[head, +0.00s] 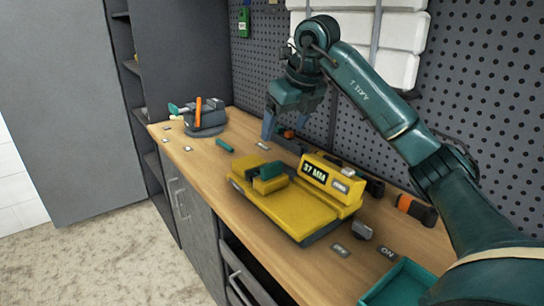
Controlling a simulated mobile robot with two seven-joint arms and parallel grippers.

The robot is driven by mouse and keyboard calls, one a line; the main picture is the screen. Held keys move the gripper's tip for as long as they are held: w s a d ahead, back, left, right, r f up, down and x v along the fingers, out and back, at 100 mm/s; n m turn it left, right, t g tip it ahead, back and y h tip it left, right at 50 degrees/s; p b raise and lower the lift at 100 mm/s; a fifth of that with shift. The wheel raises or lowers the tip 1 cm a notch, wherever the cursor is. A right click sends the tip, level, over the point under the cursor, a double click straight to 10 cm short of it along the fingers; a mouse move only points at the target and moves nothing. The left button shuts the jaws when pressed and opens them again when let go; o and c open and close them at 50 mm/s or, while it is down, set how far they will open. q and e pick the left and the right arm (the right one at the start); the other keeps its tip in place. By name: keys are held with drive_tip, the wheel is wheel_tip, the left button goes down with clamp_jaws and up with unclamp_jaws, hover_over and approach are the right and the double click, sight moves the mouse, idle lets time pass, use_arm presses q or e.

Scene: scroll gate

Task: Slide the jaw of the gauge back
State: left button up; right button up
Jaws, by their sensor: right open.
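The yellow gauge (305,212) sits on the wooden workbench, with a display reading "37 MM". Its jaw area (266,177) is at its left end, where yellow blocks stand with a teal piece between or against them; I cannot tell which block slides. My right gripper (277,130) is open, pointing down above the bench behind and to the upper left of the gauge, apart from its jaw. My left gripper is not in view.
A dark vise (207,118) with an orange handle stands at the bench's far left end. An orange-and-black tool (416,209) and a teal tray (402,283) are at the right. Pegboard (478,80) bounds the back.

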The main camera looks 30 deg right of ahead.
sight(272, 164)
drive_tip(key=x, duration=1.3)
drive_tip(key=shift+c, duration=0.2)
drive_tip(key=c, duration=1.3)
